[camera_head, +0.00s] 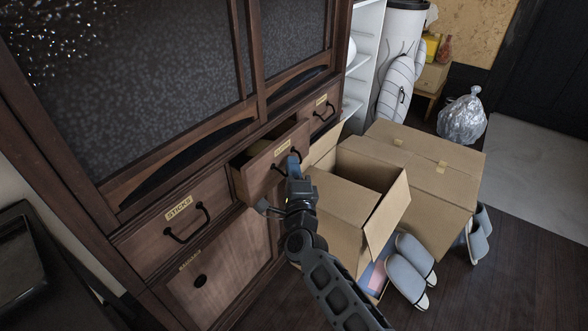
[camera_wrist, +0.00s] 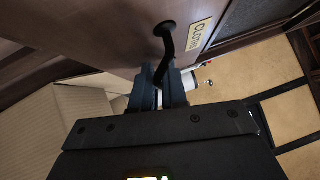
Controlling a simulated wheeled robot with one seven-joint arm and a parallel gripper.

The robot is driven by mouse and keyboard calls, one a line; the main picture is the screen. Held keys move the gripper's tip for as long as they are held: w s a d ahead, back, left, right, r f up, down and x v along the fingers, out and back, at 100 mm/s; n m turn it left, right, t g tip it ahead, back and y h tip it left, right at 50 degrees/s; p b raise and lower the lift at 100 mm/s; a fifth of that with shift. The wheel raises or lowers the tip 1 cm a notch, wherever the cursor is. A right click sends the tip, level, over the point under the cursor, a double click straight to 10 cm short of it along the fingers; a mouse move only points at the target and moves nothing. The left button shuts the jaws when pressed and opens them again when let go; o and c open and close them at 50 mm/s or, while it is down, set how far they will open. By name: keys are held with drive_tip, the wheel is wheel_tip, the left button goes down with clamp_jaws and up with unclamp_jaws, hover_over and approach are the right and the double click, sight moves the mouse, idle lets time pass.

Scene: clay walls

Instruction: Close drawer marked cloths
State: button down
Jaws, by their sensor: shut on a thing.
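The drawer marked cloths (camera_head: 252,176) is the middle one in the row of the dark wooden cabinet. It stands pulled out, with its dark inside showing behind the front. Its label (camera_wrist: 201,34) shows sideways in the wrist view, beside the black bar handle (camera_wrist: 166,48). My gripper (camera_head: 293,162) is at the drawer front and hides much of its handle in the head view. In the wrist view my fingers (camera_wrist: 163,84) are shut on the lower part of the handle.
The sticks drawer (camera_head: 180,228) at left and another drawer (camera_head: 321,113) at right look shut. An open cardboard box (camera_head: 340,215) stands close to the right of my gripper, a bigger box (camera_head: 425,160) behind it.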

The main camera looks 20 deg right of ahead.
drive_tip(key=shift+w+a+f+n+y, duration=0.1)
drive_tip(key=shift+w+a+n+y, duration=0.1)
drive_tip(key=shift+a, duration=0.2)
drive_tip(key=shift+w+a+n+y, duration=0.1)
drive_tip(key=shift+a+y, duration=0.1)
drive_tip(key=shift+a, duration=0.2)
drive_tip(key=c, duration=1.5)
unclamp_jaws()
drive_tip(key=shift+o, duration=0.7)
drive_tip(key=shift+s+d, duration=0.15)
drive_tip(key=shift+d, duration=0.25)
drive_tip(key=shift+o, duration=0.6)
drive_tip(key=shift+s, duration=0.1)
drive_tip(key=shift+s+a+f+p, duration=0.1)
drive_tip(key=shift+s+f+p, duration=0.2)
drive_tip(key=shift+s, duration=0.4)
drive_tip(key=s+p, duration=0.2)
drive_tip(key=s, duration=0.5)
drive_tip(key=shift+s+a+f+h, duration=0.15)
drive_tip(key=shift+a+f+h, duration=0.1)
drive_tip(key=shift+f+h, duration=0.15)
